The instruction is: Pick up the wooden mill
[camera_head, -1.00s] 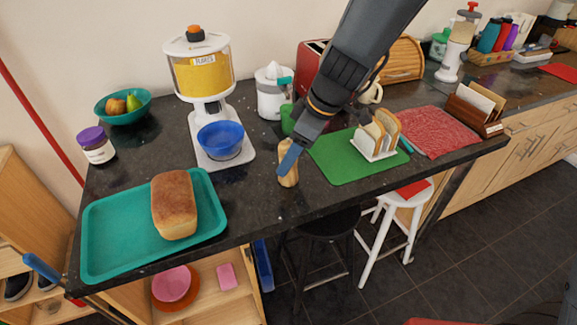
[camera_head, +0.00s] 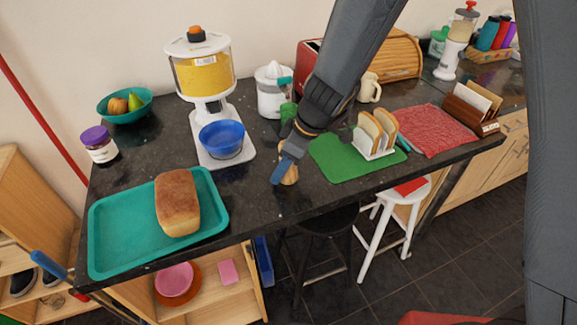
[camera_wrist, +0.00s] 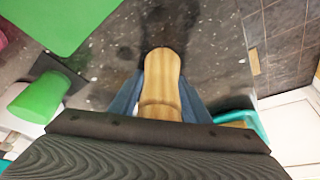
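The wooden mill (camera_head: 291,177) stands upright on the dark granite counter, near its front edge. In the wrist view the mill (camera_wrist: 161,80) lies between the two blue fingers of my gripper, one on each side. My gripper (camera_head: 283,168) reaches down to the mill from the upper right, and its near finger hides the middle of the mill. The fingers (camera_wrist: 161,98) look spread around the mill; whether they touch it is hard to tell.
A green cutting board (camera_head: 340,168) with a toast rack (camera_head: 373,148) lies just right. A blue bowl (camera_head: 221,138) under the dispenser (camera_head: 200,70) stands left. A teal tray (camera_head: 125,240) with bread (camera_head: 177,202) is further left. A black stool (camera_head: 325,222) stands below the counter edge.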

